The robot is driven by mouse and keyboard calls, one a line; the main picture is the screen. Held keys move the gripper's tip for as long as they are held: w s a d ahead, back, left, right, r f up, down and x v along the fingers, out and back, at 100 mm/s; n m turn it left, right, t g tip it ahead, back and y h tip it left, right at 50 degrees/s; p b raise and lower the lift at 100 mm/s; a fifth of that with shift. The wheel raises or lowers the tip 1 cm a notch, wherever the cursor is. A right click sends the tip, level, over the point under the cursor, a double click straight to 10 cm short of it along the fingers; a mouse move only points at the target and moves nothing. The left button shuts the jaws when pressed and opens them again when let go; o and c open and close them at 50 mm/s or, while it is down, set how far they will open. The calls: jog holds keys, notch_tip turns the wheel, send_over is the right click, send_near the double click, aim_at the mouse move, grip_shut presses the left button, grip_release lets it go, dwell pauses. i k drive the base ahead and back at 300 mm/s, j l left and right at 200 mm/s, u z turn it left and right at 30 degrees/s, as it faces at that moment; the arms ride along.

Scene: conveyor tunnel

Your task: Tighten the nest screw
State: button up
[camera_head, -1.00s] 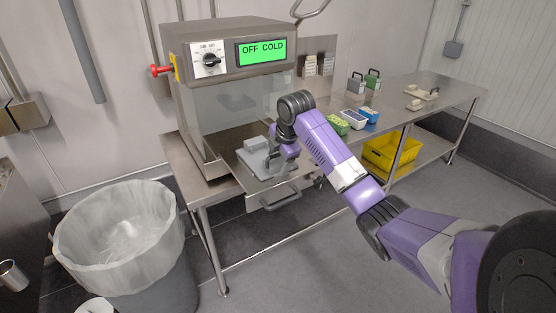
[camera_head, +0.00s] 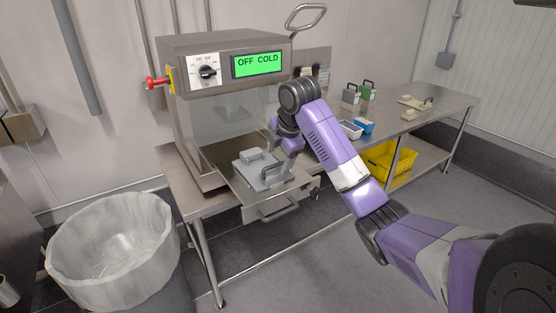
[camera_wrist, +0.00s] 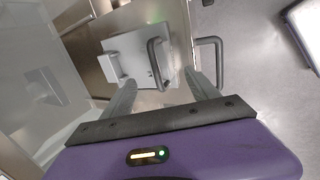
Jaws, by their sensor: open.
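The nest is a grey plate (camera_head: 247,167) with a raised block, lying on the pulled-out metal drawer of the machine. It also shows in the wrist view (camera_wrist: 136,47). A dark arched handle (camera_wrist: 154,62) stands up at the plate's right side in the wrist view. I cannot tell a separate screw from it. My gripper (camera_wrist: 160,77) is open and empty, its two grey fingers pointing toward the nest's near right edge. The handle lies beyond and between the fingertips. In the head view my gripper is over the right part of the nest and hides some of it.
The steel machine (camera_head: 222,90) behind the drawer reads "OFF COLD". The drawer's front handle (camera_wrist: 211,60) sticks out beside the right finger. A lined waste bin (camera_head: 110,245) stands at left. Small tubs (camera_head: 351,130) and a yellow crate (camera_head: 388,160) are at right.

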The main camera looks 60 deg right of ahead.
aim_at(315, 193)
jog(key=z, duration=1.3)
